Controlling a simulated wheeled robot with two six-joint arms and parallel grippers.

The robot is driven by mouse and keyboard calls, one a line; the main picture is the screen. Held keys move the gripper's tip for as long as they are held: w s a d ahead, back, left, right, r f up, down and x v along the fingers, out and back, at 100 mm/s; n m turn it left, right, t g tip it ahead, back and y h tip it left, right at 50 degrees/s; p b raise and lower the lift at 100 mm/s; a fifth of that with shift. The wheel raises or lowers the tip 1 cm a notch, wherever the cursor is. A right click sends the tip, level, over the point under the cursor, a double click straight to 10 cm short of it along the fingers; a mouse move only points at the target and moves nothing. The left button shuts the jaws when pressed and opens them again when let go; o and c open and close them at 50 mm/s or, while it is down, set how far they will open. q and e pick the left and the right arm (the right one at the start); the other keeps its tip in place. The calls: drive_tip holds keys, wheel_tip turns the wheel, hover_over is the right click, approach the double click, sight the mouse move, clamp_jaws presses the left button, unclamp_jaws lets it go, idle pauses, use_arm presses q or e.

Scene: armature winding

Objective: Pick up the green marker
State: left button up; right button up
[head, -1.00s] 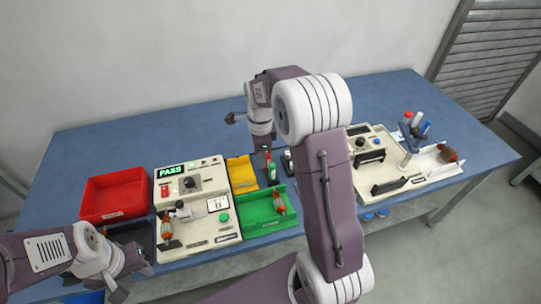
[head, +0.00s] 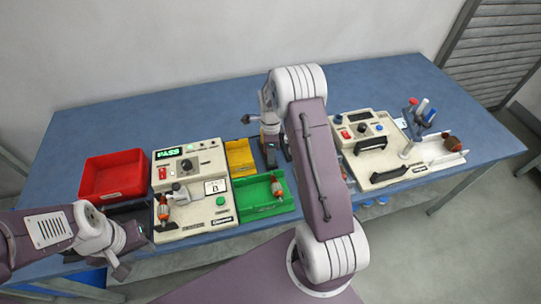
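I cannot clearly make out a green marker. Small dark upright items (head: 271,157) stand below my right gripper, behind the green tray; they are too small to identify. My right gripper (head: 269,141) points down over the back middle of the table, close to these items. My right arm partly covers it, and its fingertips are too small to tell their opening. My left gripper (head: 131,262) is at the table's front left edge, its fingers apart and empty.
A red bin (head: 113,170), a PASS tester (head: 190,230), a yellow tray (head: 240,150) and a green tray (head: 250,208) line the left half. At right are another device (head: 385,178) and a holder with red, white and blue pens (head: 420,113). The table's back strip is clear.

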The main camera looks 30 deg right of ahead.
drive_tip(key=shift+f, duration=0.75)
drive_tip(key=shift+w+d+f, duration=0.15)
drive_tip(key=shift+d+f, duration=0.05)
drive_tip(key=shift+f, duration=0.3)
drive_tip(key=shift+a+r, duration=0.1)
drive_tip(key=shift+r, duration=0.05)
clamp_jaws()
